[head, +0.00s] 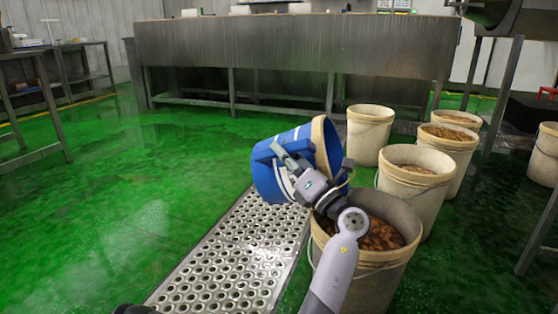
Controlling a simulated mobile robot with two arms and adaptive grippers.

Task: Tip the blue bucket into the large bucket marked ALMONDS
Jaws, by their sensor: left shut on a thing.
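The blue bucket (262,182) is tilted on its side in mid-view, with its pale rim and mouth facing right. My left gripper (289,166) is shut on the blue bucket at its near side. The nearest large cream bucket (368,283) stands just right of and below it, with brown almond-like pieces (380,236) inside. My arm covers part of this bucket's left side and rim. No ALMONDS marking is readable on any bucket. The inside of the blue bucket is mostly hidden, and I see nothing falling from it. My right gripper is not in view.
A perforated metal platform (235,255) lies left of the near bucket. Several other cream buckets (412,195) stand behind and right, most with brown contents. A long steel structure (290,60) spans the back. The green floor (120,190) at left is open.

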